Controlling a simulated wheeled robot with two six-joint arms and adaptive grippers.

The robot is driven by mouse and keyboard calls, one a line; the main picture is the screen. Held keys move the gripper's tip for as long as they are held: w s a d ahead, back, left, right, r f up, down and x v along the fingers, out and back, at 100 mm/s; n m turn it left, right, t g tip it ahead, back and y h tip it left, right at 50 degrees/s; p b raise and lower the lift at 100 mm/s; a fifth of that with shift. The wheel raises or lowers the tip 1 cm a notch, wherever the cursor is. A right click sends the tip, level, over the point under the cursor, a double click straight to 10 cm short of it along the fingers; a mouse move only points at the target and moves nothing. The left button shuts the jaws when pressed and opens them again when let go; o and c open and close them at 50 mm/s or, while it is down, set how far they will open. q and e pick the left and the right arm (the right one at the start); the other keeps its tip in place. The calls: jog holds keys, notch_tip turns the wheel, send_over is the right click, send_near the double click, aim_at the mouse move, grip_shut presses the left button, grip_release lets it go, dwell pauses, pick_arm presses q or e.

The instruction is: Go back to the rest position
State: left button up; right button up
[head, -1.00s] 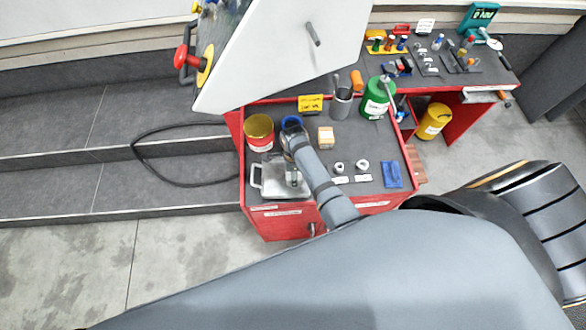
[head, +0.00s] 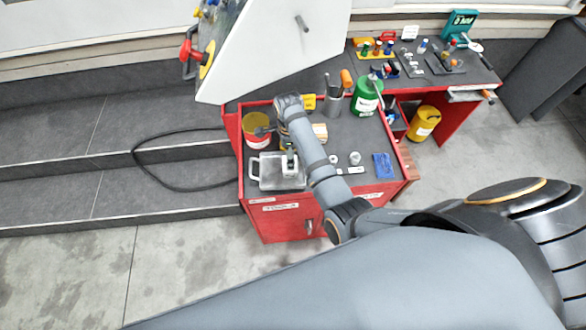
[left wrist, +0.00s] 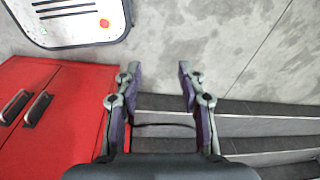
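My right arm reaches in from the lower right of the head view, over a red tool cart (head: 282,225). Its wrist is above the cart top, and my right gripper (head: 289,160) points down near a square metal tray with a handle (head: 268,172). Its fingers are small and partly hidden by the arm, so I cannot tell their opening. My left gripper (left wrist: 160,95) shows in the left wrist view. Its fingers are apart with nothing between them, above grey floor and steps. It is not in the head view.
On the cart stand a red-and-yellow can (head: 257,130), a green bottle (head: 365,97) and a blue pad (head: 383,166). A white panel (head: 275,50) rises behind. Grey steps (head: 90,120) lie left. A red cabinet (left wrist: 60,110) is beside the left gripper.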

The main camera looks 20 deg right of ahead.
jog(key=s+d+n+t, duration=0.1)
jog(key=s+d+n, duration=0.6)
jog(key=s+n, duration=0.3)
jog(key=s+r+n+t+h, duration=0.1)
jog(key=s+r+n+t, duration=0.1)
jog(key=s+r+n, duration=0.75)
jog(key=s+d+f+n+b, duration=0.1)
jog(key=f+b, duration=0.2)
jog(key=f, duration=1)
jog(key=s+d+f+n+g+b, duration=0.1)
jog(key=s+f+b, duration=0.1)
jog(key=f, duration=1)
jog(key=s+d+f+n+b, duration=0.1)
jog(key=d+f+b, duration=0.15)
jog(key=f, duration=1.05)
pick_arm(q)
notch_tip(320, 180, down, 13)
jog(key=b, duration=0.5)
jog(key=shift+b, duration=0.3)
pick_arm(e)
jog(key=s+f+g, duration=0.1)
jog(key=s+f, duration=1.6)
jog(key=f, duration=0.2)
jog(key=shift+s+f+m, duration=0.15)
jog(key=shift+s+m, duration=0.1)
jog(key=shift+m, duration=0.1)
